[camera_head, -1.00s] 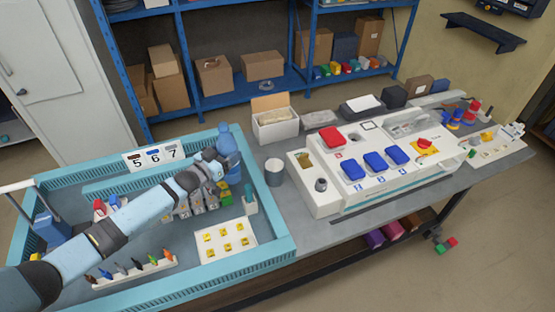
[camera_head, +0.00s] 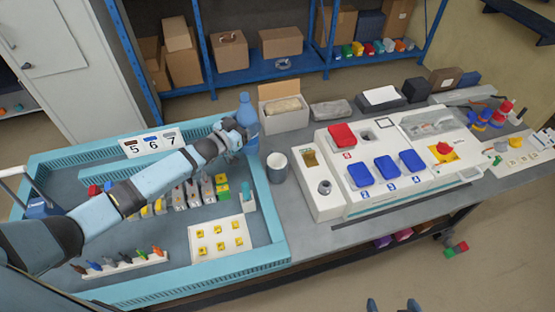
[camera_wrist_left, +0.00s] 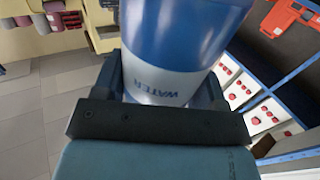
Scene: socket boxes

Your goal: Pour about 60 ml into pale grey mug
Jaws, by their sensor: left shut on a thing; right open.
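A blue water bottle (camera_head: 247,115) stands upright, or nearly so, in my left gripper (camera_head: 236,137), near the back right corner of the teal tray. The left wrist view shows the bottle (camera_wrist_left: 180,45) between the two fingers (camera_wrist_left: 165,88), with a pale label reading WATER. The pale grey mug (camera_head: 277,172) stands on the grey bench right of the tray, in front and to the right of the bottle. Its contents cannot be made out. Two dark tips at the bottom edge of the head view are my right gripper (camera_head: 392,305), open and far from the mug.
The teal tray (camera_head: 270,225) has raised walls and holds small parts and a white plate with yellow pieces (camera_head: 218,238). A white panel with blue and red covers (camera_head: 385,168) stands right of the mug. An open box (camera_head: 284,115) is behind it. The bench front is clear.

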